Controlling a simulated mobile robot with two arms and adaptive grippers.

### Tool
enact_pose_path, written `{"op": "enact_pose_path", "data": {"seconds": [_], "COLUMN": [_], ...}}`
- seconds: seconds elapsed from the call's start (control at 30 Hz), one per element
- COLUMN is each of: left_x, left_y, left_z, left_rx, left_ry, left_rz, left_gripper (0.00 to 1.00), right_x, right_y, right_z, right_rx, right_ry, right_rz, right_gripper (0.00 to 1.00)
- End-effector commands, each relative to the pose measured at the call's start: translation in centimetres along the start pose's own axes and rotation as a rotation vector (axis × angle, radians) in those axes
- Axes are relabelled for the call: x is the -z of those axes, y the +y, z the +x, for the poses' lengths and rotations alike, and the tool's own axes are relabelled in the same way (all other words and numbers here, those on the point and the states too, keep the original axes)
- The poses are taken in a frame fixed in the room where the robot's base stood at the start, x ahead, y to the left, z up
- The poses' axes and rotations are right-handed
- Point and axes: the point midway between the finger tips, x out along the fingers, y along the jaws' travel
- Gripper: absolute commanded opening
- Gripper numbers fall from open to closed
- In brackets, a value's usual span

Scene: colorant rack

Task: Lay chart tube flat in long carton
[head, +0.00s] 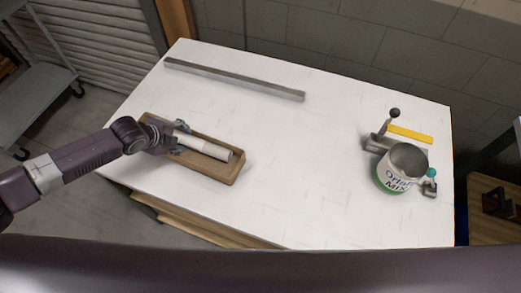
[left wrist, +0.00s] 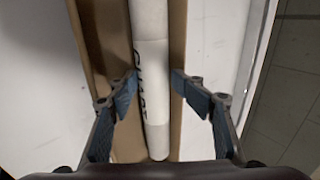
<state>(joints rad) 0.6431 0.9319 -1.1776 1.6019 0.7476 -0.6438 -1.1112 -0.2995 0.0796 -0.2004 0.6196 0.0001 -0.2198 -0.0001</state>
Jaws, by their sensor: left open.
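The chart tube (head: 208,147) is a white cylinder lying lengthwise inside the long carton (head: 227,172), a narrow brown open box on the left part of the table. In the left wrist view the tube (left wrist: 151,75) shows dark lettering and lies between the carton's side walls (left wrist: 108,60). My left gripper (head: 180,140) is over the left half of the carton. Its blue-padded fingers (left wrist: 150,88) are spread on either side of the tube, with gaps to it, so it is open and empty. My right gripper is not in view.
A long grey metal bar (head: 235,79) lies behind the carton. At the right are a white and green paint can (head: 392,180) by a clamp-like device with a black knob (head: 394,113) and a yellow strip (head: 410,134). The white tabletop (head: 300,170) is clear in the middle.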

Motion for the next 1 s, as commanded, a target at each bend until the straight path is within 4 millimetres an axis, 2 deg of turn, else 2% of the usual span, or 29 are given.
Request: {"op": "enact_pose_path", "data": {"seconds": [0.03,0.1,0.43,0.53,1.0], "left_x": [-0.1,-0.1,-0.1,2.1,11.4], "left_y": [-1.1,-1.8,-4.4,-3.8,-3.3], "left_z": [-1.3,-2.5,-6.0,-4.7,-3.3], "left_rx": [0.005,0.003,0.006,0.005,0.005], "left_ry": [-0.002,-0.002,-0.001,0.022,0.108], "left_rz": [0.001,0.001,-0.001,-0.003,-0.038], "left_gripper": [0.45,0.45,0.45,0.45,0.45], "right_x": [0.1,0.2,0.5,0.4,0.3], "right_y": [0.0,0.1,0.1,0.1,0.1], "right_z": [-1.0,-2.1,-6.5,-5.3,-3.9], "right_rx": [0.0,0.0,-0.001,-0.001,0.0], "right_ry": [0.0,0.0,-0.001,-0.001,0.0], "right_rz": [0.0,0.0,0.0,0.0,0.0], "right_gripper": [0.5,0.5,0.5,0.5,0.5]}}
